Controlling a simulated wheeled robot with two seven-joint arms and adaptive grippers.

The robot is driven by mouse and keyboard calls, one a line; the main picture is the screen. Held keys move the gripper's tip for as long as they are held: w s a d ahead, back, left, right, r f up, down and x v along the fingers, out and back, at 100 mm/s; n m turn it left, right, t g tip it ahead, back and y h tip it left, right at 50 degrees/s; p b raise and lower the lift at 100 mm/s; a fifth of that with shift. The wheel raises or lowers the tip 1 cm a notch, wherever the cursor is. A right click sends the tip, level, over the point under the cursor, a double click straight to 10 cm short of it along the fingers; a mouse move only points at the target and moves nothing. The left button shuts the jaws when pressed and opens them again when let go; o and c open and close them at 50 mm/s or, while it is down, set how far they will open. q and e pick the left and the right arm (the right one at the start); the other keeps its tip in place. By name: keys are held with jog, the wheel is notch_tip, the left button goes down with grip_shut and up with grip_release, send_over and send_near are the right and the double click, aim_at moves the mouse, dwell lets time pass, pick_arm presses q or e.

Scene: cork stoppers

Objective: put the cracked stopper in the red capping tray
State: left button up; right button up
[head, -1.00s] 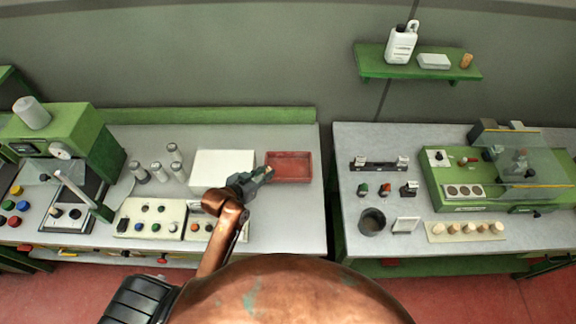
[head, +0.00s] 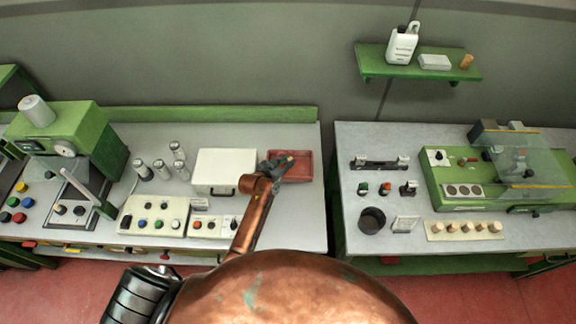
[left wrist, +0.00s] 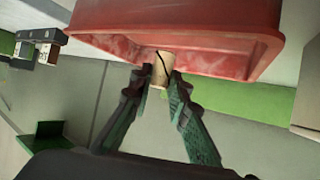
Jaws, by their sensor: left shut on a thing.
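The red capping tray (head: 303,168) lies at the back right of the left bench, and it fills the top of the left wrist view (left wrist: 180,25). My left gripper (head: 284,161) is over the left part of the tray. It is shut on the cracked stopper (left wrist: 162,66), a pale cork with a dark line down its side, held between the fingertips against the backdrop of the tray's red inside. I cannot tell whether the cork touches the tray. The cork is not clear in the head view. My right gripper is not in view.
A white box (head: 222,165) stands just left of the tray. Several grey-capped bottles (head: 161,169) and control panels (head: 152,215) are further left. On the right bench, several corks stand on a pale rack (head: 434,236).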

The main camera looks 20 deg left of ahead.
pick_arm(q)
jog(key=shift+f+p, duration=0.3)
jog(key=shift+f, duration=1.25)
jog(key=shift+f, duration=0.15)
jog(key=o, duration=0.6)
jog(key=shift+o, duration=0.2)
jog(key=v, duration=1.2)
jog(key=shift+d, duration=0.1)
